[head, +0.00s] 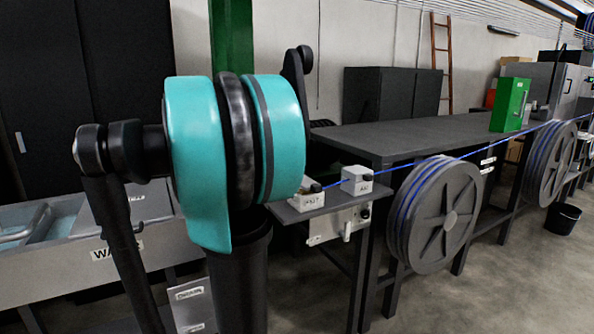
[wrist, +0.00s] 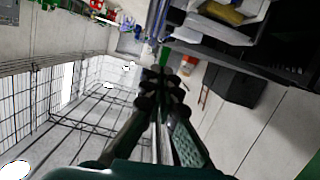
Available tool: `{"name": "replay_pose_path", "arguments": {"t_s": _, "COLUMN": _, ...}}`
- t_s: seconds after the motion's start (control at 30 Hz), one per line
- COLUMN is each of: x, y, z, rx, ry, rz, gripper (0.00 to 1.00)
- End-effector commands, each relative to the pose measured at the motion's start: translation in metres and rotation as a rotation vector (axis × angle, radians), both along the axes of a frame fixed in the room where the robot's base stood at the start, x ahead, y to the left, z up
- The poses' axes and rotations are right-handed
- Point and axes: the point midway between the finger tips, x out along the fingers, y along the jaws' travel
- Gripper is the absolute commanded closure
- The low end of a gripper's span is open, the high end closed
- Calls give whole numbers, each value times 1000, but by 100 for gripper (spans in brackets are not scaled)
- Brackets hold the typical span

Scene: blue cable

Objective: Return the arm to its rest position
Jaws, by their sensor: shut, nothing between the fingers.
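My gripper (wrist: 166,84) shows in the wrist view with its dark, green-sided fingers drawn together at the tips and nothing between them. It points out into the open room and touches nothing that I can see. In the head view my arm, with teal and black joints, fills the left foreground; the gripper itself does not show there. A blue cable (head: 440,160) runs taut from small grey blocks on a low stand to the right, past a green box (head: 510,104).
A long dark table (head: 420,136) stands behind the cable. Large cable reels (head: 442,214) hang at its front, and a black bucket (head: 563,218) stands on the floor. A wash trough (head: 60,265) is at the left. Open floor lies at the lower right.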

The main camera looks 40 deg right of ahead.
Motion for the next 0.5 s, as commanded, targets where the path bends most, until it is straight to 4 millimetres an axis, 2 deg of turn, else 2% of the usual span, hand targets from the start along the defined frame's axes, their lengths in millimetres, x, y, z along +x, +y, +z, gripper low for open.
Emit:
{"name": "replay_pose_path", "arguments": {"t_s": 0.1, "x": 1, "y": 6, "z": 2, "rx": 0, "ry": 0, "rz": 1, "gripper": 100}}
{"name": "replay_pose_path", "arguments": {"t_s": 0.37, "x": 2, "y": 9, "z": 0, "rx": 5, "ry": 4, "rz": 4, "gripper": 100}}
{"name": "replay_pose_path", "arguments": {"t_s": 0.47, "x": 2, "y": 16, "z": -17, "rx": 59, "ry": 33, "rz": 37, "gripper": 100}}
{"name": "replay_pose_path", "arguments": {"t_s": 0.5, "x": 3, "y": 23, "z": -31, "rx": 100, "ry": 56, "rz": 65, "gripper": 100}}
